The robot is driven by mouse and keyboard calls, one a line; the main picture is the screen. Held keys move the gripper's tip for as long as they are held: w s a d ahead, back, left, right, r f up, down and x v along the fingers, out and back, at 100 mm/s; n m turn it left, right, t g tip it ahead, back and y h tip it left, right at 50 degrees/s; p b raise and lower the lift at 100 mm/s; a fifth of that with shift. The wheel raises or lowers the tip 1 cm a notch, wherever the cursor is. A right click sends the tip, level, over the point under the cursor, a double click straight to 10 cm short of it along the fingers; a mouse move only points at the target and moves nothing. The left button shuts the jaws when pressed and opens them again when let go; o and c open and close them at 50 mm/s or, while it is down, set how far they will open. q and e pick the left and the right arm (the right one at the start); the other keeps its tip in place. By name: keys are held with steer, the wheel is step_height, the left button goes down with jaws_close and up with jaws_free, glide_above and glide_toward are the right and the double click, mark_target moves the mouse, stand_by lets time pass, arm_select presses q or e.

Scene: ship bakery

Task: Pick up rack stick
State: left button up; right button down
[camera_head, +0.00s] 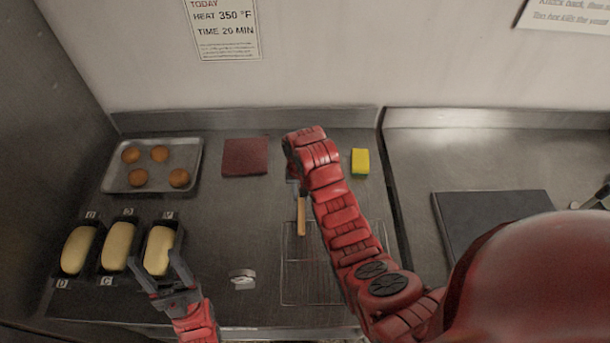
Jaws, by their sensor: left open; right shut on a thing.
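A stick with a light wooden handle (301,217), which looks like the rack stick, is near the middle of the steel counter, with its handle over the wire rack's far edge. My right gripper (293,179) is at the far end of the handle, mostly hidden by my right wrist. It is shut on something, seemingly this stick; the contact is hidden. I cannot tell whether the stick is lifted. My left gripper (157,258) is open, its fingers at the near part of the rightmost loaf tin (148,234). I cannot tell whether they touch it.
A wire rack (284,275) lies partly under my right arm. A bun tray (112,181), dark red cloth (245,157) and yellow-green sponge (360,161) lie farther back. A dark board (470,215) is right.

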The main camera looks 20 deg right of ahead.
steer(key=shift+s+a+r+p, duration=0.15)
steer(key=shift+s+a, duration=0.2)
steer(key=shift+s, duration=0.2)
steer(key=shift+s+a+f+p, duration=0.15)
steer(key=shift+s+a, duration=0.15)
steer(key=shift+s, duration=0.25)
steer(key=shift+s+a, duration=0.3)
steer(key=shift+s, duration=0.3)
steer(key=shift+s+a+r+p, duration=0.2)
steer(key=shift+s+a, duration=0.3)
steer(key=shift+s, duration=0.25)
steer(key=shift+s+a+r+p, duration=0.1)
steer(key=shift+s+a+r, duration=0.1)
steer(key=shift+s+a, duration=0.4)
steer(key=shift+s+d, duration=0.1)
steer(key=shift+d, duration=0.05)
steer(key=c, duration=1.3)
jaws_free()
jaws_close()
